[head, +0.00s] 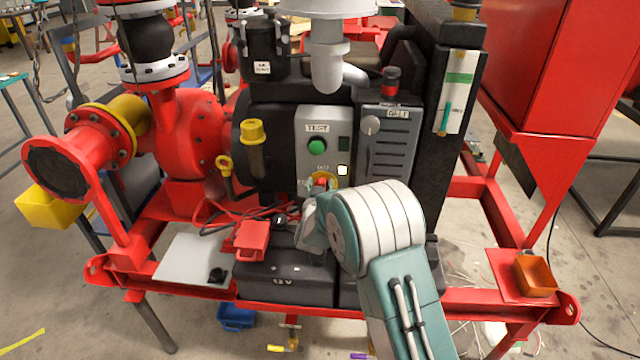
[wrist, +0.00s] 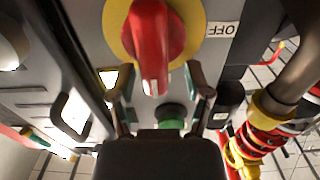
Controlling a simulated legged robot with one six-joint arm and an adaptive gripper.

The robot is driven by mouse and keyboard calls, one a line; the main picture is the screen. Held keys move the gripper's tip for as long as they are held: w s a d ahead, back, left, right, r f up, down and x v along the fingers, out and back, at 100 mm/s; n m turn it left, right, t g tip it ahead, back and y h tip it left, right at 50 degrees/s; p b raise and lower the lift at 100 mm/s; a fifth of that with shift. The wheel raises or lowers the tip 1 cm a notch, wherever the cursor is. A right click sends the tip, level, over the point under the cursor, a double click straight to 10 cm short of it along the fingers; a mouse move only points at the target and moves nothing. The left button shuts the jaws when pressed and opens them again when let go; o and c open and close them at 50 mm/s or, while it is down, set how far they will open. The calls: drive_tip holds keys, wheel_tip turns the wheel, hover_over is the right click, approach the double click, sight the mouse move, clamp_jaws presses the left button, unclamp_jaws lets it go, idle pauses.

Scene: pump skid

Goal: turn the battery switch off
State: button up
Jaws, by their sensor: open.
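The battery switch (wrist: 152,45) is a red handle on a yellow round plate on a grey panel. It fills the upper middle of the wrist view, its handle lying along the picture's vertical. An OFF label (wrist: 222,29) sits to its right there. In the head view the switch (head: 322,181) shows small at the panel's bottom, its lower part hidden by my arm. My gripper (wrist: 160,78) is open, its two fingers apart on either side of the handle's near end. I cannot tell whether they touch it. In the head view my wrist largely hides the gripper.
A green TEST button (head: 316,146) sits above the switch, with a lit square (head: 342,170) beside it. A grey vented box (head: 388,145) adjoins on the right. Below are the black 12 V battery (head: 285,280), a red clamp (head: 252,240) and cables.

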drive_tip(key=shift+w+d, duration=0.15)
drive_tip(key=shift+d, duration=0.1)
drive_tip(key=shift+a, duration=0.1)
clamp_jaws()
